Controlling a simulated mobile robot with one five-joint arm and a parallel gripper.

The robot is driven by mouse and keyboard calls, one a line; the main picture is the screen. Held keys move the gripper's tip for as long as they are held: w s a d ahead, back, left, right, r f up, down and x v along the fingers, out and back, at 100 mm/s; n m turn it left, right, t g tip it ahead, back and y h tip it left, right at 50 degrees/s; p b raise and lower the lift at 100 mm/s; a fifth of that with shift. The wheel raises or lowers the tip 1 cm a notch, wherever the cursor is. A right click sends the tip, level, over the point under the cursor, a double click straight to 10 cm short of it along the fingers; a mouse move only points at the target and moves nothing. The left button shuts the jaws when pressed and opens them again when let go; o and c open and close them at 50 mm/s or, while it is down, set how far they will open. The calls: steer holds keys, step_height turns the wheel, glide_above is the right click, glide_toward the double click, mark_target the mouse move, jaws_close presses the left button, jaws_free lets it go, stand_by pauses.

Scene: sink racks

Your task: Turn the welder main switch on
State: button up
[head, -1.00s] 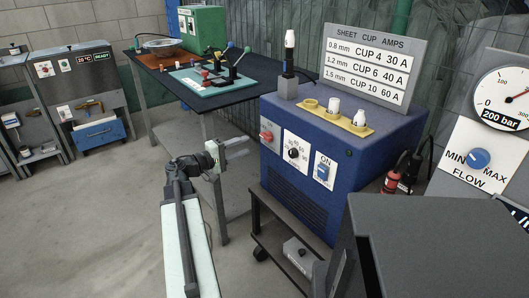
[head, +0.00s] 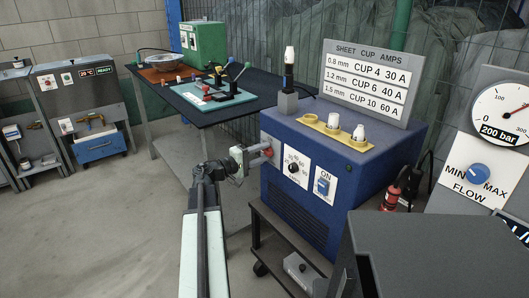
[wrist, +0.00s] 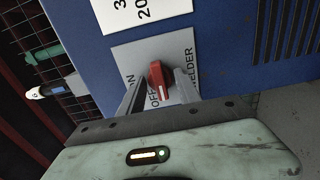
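The welder main switch is a red rotary knob (wrist: 158,75) on a grey plate (wrist: 125,58) on the blue welder's front, with partly hidden ON, OFF and WELDER lettering. In the wrist view, a light mark on the knob's near end lies beside the word OFF. My gripper (wrist: 160,88) is open, with one finger on each side of the knob and gaps visible. I cannot tell whether either finger touches it. In the head view, my gripper (head: 258,156) reaches the red knob (head: 267,151) from the left and partly covers the plate.
The blue welder (head: 345,185) also carries a black dial (head: 294,168) and a blue ON rocker (head: 322,186) right of the knob. A dark bench (head: 215,110) stands behind my arm. A grey box (head: 430,255) fills the front right. Floor at left is clear.

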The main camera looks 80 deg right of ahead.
mark_target(264, 152)
steer(key=shift+c, duration=0.3)
jaws_close()
steer(key=m, duration=1)
steer(key=shift+o, duration=0.3)
jaws_free()
steer(key=shift+w+a, duration=0.1)
steer(key=shift+w, duration=0.05)
steer(key=shift+v, duration=2.35)
